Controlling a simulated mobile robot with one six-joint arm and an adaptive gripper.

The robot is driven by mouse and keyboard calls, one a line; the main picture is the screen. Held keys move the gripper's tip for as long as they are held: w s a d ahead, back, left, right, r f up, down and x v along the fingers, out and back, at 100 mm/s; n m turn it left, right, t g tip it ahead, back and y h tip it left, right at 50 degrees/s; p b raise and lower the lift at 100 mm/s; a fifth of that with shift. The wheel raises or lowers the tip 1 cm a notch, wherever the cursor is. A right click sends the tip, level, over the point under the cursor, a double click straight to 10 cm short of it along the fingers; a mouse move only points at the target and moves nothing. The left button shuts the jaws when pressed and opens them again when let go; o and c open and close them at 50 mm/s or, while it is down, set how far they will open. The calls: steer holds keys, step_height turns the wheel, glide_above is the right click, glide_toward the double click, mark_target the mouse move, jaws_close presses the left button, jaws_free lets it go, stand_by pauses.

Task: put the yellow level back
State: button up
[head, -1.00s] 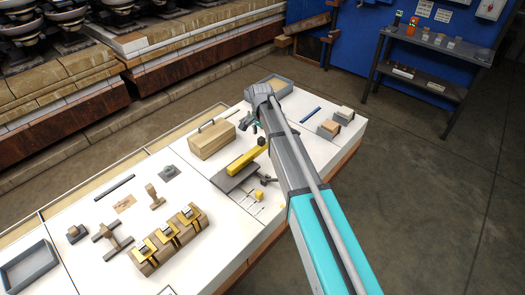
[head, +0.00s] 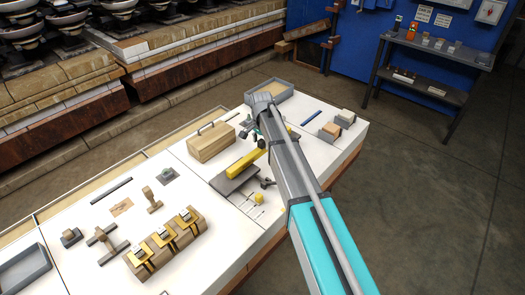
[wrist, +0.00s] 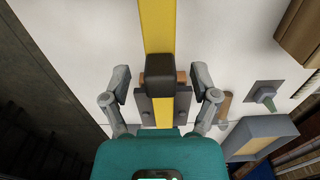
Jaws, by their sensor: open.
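The yellow level (head: 245,163) is a long bar lying slantwise over the middle of the white table, and my arm hides part of it in the head view. Its left end is over a flat grey plate (head: 226,183). In the wrist view the level (wrist: 158,25) runs straight up the picture, with a black block (wrist: 160,68) across it and grey plates with screws at its sides. My gripper (wrist: 161,82) is open, one finger on each side of the bar, with gaps visible. I cannot tell how high the fingers are above the table.
A wooden box with a handle (head: 211,142) stands left of the level. A wooden block with yellow clamps (head: 166,242) is at the front. Grey trays (head: 270,90) sit at the table ends. Small blocks (head: 330,131) lie on the right. Bare white table shows between things.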

steer(key=shift+c, duration=0.2)
jaws_close()
steer(key=shift+r, duration=0.2)
step_height(320, 180, up, 2)
steer(key=p, duration=0.2)
steer(key=shift+r+p, duration=0.1)
steer(key=shift+p, duration=0.25)
steer(key=s+d+r+p, duration=0.4)
steer(key=s+r+p, duration=0.6)
steer(key=s, duration=0.3)
steer(key=shift+s+r, duration=0.2)
stand_by(0.4)
